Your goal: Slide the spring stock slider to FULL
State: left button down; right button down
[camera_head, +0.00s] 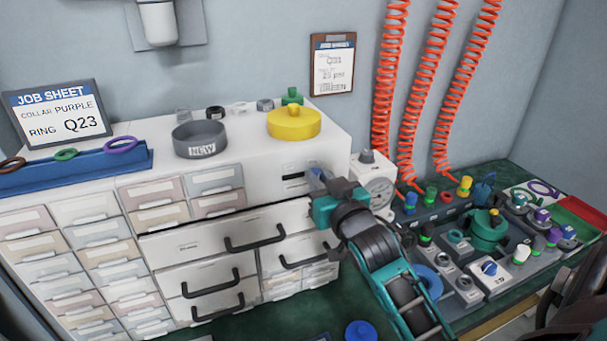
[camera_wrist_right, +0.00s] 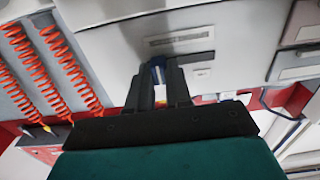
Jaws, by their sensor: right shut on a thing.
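A grey label strip (camera_wrist_right: 180,38) lies just beyond the fingertips. The FULL marking cannot be read in either view. My left gripper is not in view.
The white cabinet (camera_head: 200,255) has several drawers with black handles (camera_head: 255,238) below the panel. A pressure gauge (camera_head: 380,190) and orange coiled hoses (camera_head: 423,85) are close on the right.

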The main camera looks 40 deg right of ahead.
jog(key=shift+d, duration=0.2)
jog(key=c, duration=1)
grip_release()
jog(key=shift+d, duration=0.15)
jog(key=shift+c, duration=0.2)
jog(key=shift+s, duration=0.25)
jog(key=v, duration=1.2)
jog(key=shift+s+a+b, duration=0.2)
jog(key=shift+a+b, duration=0.05)
jog(key=shift+b, duration=0.1)
